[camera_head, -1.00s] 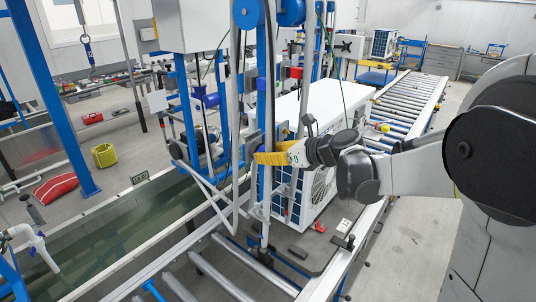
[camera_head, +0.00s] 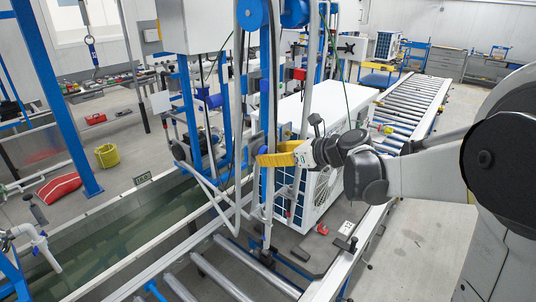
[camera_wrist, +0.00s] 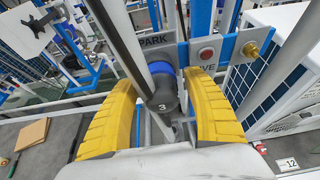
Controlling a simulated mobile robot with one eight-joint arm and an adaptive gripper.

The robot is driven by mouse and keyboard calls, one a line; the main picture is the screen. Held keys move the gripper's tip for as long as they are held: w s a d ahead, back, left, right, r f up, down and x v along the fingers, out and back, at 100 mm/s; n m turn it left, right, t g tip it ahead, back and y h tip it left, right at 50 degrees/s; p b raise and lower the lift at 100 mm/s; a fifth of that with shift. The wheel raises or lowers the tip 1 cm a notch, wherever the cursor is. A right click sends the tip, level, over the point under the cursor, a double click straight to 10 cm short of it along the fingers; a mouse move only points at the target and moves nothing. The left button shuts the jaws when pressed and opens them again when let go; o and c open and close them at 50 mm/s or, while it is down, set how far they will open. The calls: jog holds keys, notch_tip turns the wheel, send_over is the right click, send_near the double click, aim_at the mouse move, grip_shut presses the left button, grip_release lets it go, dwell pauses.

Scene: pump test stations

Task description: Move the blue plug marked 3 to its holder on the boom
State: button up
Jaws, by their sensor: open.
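The plug marked 3 (camera_wrist: 164,97) shows in the wrist view as a dark round cap, with a blue part (camera_wrist: 160,69) just behind it. It stands at a grey plate lettered PARK (camera_wrist: 158,40). My gripper (camera_wrist: 160,86) has its two yellow fingers open, one on each side of the plug, with a gap visible on both sides. In the head view my gripper (camera_head: 260,160) reaches from the right to the upright poles, and the plug cannot be made out clearly there. I cannot tell which part is the holder on the boom.
A second plate with a red button (camera_wrist: 206,54) and a brass fitting (camera_wrist: 250,49) stands right of the plug. A grey pole (camera_wrist: 117,35) runs close on the left.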

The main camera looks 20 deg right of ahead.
jog(key=v, duration=1)
jog(key=shift+s, duration=0.2)
jog(key=s+a+f+n+g+h+b, duration=0.1)
jog(key=s+a+f+n+g+b, duration=0.1)
jog(key=s+a+f+n+b, duration=0.5)
jog(key=s+f+n+g+h+b, duration=0.1)
jog(key=s+f+n+h+b, duration=0.25)
jog(key=f, duration=0.65)
jog(key=s+f+n+h+b, duration=0.1)
jog(key=s+f+n+b, duration=0.4)
jog(key=f+n, duration=0.4)
jog(key=s+d+f+n+h+b, duration=0.1)
jog(key=s+f+n+h+b, duration=0.1)
jog(key=s+f+n+b, duration=0.4)
notch_tip(320, 180, down, 3)
jog(key=n+b, duration=0.2)
jog(key=n, duration=0.1)
jog(key=shift+d+g, duration=0.15)
jog(key=shift+g, duration=0.15)
jog(key=shift+s, duration=0.1)
